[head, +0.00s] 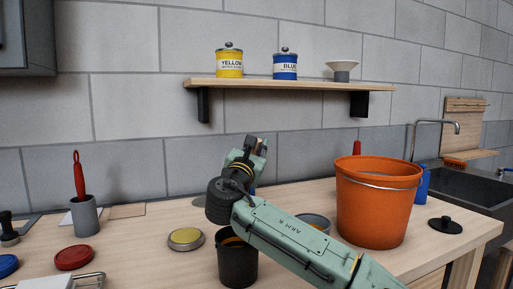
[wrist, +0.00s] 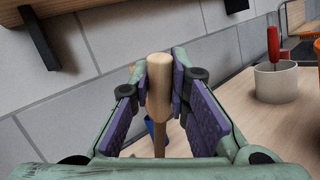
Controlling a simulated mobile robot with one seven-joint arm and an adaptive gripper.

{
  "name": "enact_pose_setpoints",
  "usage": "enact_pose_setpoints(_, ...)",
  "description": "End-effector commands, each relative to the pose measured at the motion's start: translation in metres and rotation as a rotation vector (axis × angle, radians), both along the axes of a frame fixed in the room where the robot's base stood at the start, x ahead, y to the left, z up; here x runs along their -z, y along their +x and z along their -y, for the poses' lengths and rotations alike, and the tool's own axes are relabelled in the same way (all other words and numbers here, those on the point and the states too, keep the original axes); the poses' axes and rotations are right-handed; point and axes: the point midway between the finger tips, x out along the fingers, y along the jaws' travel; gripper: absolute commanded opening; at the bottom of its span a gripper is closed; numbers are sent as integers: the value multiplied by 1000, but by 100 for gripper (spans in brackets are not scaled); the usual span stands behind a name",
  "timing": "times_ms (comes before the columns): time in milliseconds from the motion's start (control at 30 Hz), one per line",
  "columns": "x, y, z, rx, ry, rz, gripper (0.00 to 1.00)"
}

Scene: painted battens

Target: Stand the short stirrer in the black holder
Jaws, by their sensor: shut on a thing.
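My gripper (wrist: 160,100) is shut on the light wooden handle of a stirrer (wrist: 158,75), which stands between its purple pads in the wrist view. The stirrer's lower end is hidden by the fingers, and I cannot tell whether it touches something below. In the head view my gripper (head: 256,150) is behind my wrist, near the back wall and above the bench. A dark cup (head: 238,268), which looks like the black holder, stands at the front of the bench, partly behind my arm. An orange-brown patch shows at its mouth.
An orange bucket (head: 375,210) stands right of my arm. A grey holder (head: 85,217) with a red-handled tool stands at the left. A yellow-topped tin (head: 186,238) lies left of the dark cup. A shelf (head: 290,84) with cans hangs above. A blue thing (wrist: 153,132) shows below the gripper.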

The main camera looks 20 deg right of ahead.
Motion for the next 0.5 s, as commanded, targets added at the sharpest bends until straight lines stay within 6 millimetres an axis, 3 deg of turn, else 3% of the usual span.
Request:
enact_pose_setpoints(133,2,0,0,0,0,0,0)
enact_pose_setpoints(167,2,0,0,0,0,0,18)
enact_pose_setpoints(433,2,0,0,0,0,0,36)
enact_pose_setpoints(500,2,0,0,0,0,0,36)
